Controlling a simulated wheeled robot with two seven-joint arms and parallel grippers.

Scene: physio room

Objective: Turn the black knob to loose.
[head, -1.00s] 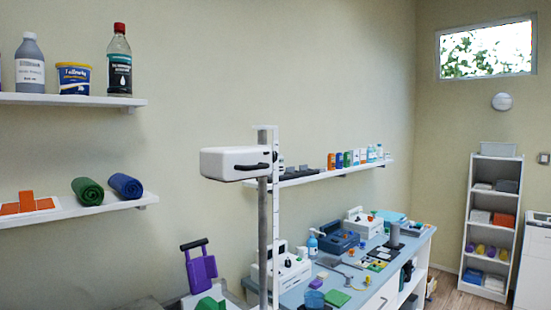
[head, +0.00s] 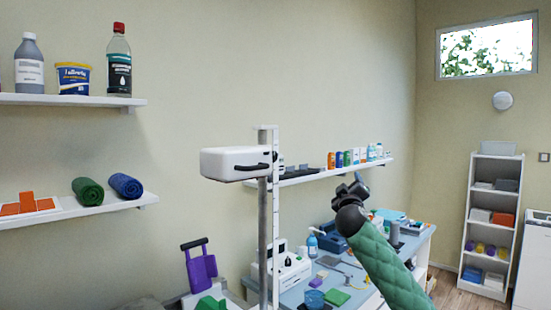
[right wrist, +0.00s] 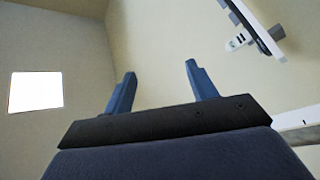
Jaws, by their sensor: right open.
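A white box-shaped head (head: 232,163) sits on an upright grey pole (head: 262,240) left of centre in the head view. A black lever-like part (head: 250,167) shows on its near side. It is the black part I see best there; I cannot tell if it is the knob or how it is set. My right gripper (head: 356,184) is raised to the right of the pole, well apart from it. In the right wrist view its two blue fingers (right wrist: 161,88) are spread with nothing between them. My left gripper is not in view.
A blue-topped bench (head: 345,285) with several devices stands below my right arm. A wall shelf (head: 330,173) with small bottles runs behind the gripper. Two shelves (head: 60,100) with bottles and rolled towels (head: 88,190) are at left. A white rack (head: 492,225) stands at right.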

